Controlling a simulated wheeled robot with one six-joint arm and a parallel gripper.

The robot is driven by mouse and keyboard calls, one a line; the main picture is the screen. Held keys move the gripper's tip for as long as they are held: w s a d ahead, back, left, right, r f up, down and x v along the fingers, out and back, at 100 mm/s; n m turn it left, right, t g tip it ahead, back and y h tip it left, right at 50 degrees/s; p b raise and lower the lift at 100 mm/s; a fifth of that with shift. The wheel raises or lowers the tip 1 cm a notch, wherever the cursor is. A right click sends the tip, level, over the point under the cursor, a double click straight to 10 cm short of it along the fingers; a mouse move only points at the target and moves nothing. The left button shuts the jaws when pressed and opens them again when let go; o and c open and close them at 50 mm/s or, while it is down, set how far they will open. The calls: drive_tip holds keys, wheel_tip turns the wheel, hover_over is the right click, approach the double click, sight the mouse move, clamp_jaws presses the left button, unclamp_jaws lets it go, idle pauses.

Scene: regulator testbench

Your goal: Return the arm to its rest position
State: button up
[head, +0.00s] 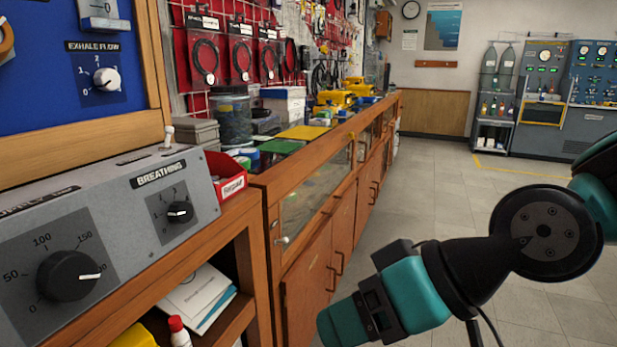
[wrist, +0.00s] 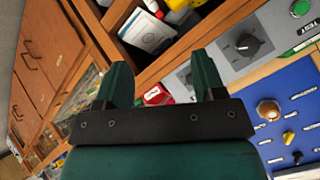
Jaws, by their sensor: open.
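My arm, teal and black, reaches in from the right edge of the head view, in front of the wooden cabinets. My gripper (wrist: 163,85) shows in the wrist view with its two teal fingers spread apart and nothing between them. In the head view its end is at the lower middle, over the floor side of the cabinets, and its fingertips cannot be made out there. The gripper appears clear of the bench and touches nothing that I can see.
A grey control box (head: 120,215) with a breathing knob (head: 179,212) and a larger dial (head: 68,275) stands on the bench at left. A red bin (head: 228,177) sits beside it. Wooden cabinets (head: 307,280) run along the aisle. The tiled floor (head: 440,185) at right is open.

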drive_tip(key=s+d+f+g+h, duration=0.15)
drive_tip(key=s+d+h, duration=0.35)
drive_tip(key=d, duration=0.5)
wheel_tip(320, 180, up, 22)
drive_tip(key=p, duration=2.1)
drive_tip(key=shift+g, duration=0.45)
